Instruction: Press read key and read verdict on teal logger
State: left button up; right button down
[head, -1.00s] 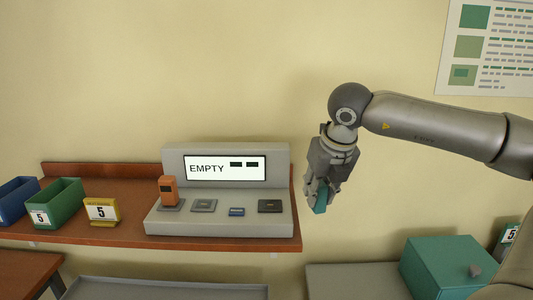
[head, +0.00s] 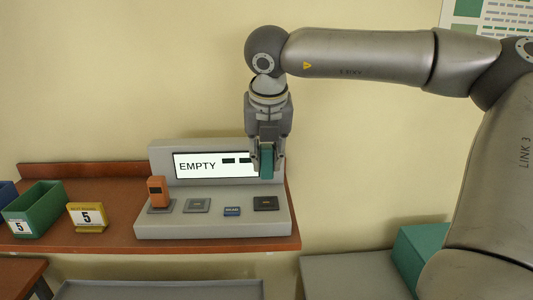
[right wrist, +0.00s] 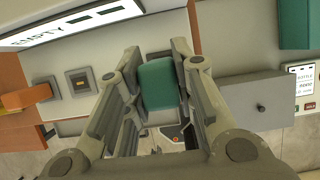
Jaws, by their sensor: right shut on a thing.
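My right gripper (head: 267,174) is shut on the teal logger (head: 267,161) and holds it in front of the right part of the reader's screen, above the reader's base. In the right wrist view the teal logger (right wrist: 160,84) sits between the two fingers. The grey reader (head: 215,222) stands on the brown shelf, and its screen (head: 200,166) reads "EMPTY" with dark blocks beside it, partly hidden by the gripper. A blue key (head: 232,211) sits at the base's front, between two dark square pads (head: 197,205) (head: 265,203). My left gripper is not in view.
An orange logger (head: 157,191) stands at the left of the reader base. A yellow stand with a "5" card (head: 87,217) and a green bin (head: 35,209) are farther left. A teal box (head: 412,252) stands at lower right.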

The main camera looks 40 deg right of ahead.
aim_at(266, 178)
jog(key=shift+w+f, duration=0.1)
jog(key=shift+f, duration=0.3)
jog(key=shift+f+b, duration=1)
jog(key=shift+f, duration=0.5)
jog(key=shift+f+b, duration=0.45)
jog(key=shift+f, duration=0.55)
jog(key=shift+b, duration=0.45)
jog(key=shift+b, duration=0.35)
jog(key=shift+b, duration=0.4)
